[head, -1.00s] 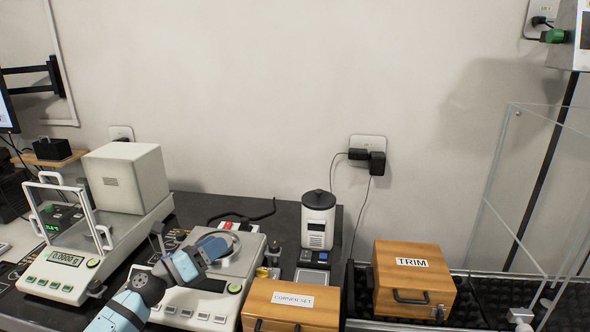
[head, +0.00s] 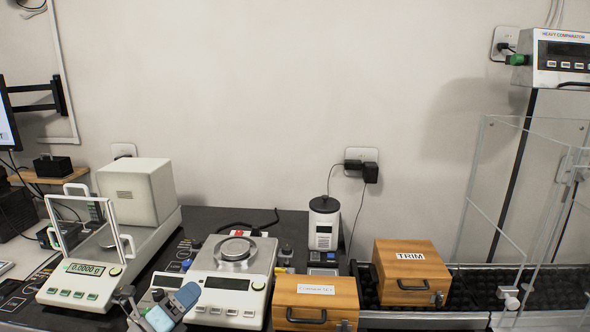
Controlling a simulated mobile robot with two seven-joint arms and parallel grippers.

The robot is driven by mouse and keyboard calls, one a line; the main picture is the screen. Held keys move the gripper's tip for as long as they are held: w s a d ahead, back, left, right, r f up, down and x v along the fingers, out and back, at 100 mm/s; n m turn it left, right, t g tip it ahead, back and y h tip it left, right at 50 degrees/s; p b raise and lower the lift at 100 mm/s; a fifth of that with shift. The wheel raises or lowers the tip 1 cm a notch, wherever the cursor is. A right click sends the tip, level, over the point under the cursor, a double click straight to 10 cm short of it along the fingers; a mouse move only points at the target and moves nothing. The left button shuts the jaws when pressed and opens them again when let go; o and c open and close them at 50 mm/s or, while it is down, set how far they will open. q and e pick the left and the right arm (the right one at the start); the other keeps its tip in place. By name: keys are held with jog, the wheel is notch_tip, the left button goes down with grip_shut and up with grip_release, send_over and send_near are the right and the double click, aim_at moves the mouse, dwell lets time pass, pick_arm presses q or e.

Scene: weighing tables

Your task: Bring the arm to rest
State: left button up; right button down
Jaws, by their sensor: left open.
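My left arm's blue and grey end shows at the bottom edge, left of the middle. Its gripper (head: 186,294) is open and appears empty, in front of the left part of the middle balance (head: 228,284). I cannot tell whether it touches the balance. The balance carries a round metal ring or weight on its pan (head: 236,250). My right gripper is not in view.
At left stands a balance (head: 90,284) reading 0.0000 g, with a draft shield. A CORNER SET box (head: 316,303) and a TRIM box (head: 411,272) stand at right. A clear-walled heavy comparator (head: 482,200) is at far right. A white canister (head: 323,226) stands behind.

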pick_arm(q)
jog(key=s+d+f+n+g+y, duration=0.25)
jog(key=s+f+n+y, duration=0.25)
jog(key=s+f+n, duration=0.8)
jog(key=s+d+f+n+g+y, duration=0.2)
jog(key=s+f+n+g+y, duration=0.2)
jog(key=s+f+n, duration=0.95)
jog(key=s+a+r+n+p, duration=0.1)
jog(key=s+r+n+p, duration=0.2)
jog(key=r+p, duration=1.5)
jog(key=shift+s+r+t+p, duration=0.4)
jog(key=shift+t+p, duration=0.05)
jog(key=shift+p, duration=0.05)
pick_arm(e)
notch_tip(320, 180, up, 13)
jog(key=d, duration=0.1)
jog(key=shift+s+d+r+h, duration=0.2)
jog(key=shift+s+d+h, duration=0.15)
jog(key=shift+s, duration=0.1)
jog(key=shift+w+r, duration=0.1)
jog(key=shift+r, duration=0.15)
pick_arm(q)
jog(key=shift+w, duration=0.1)
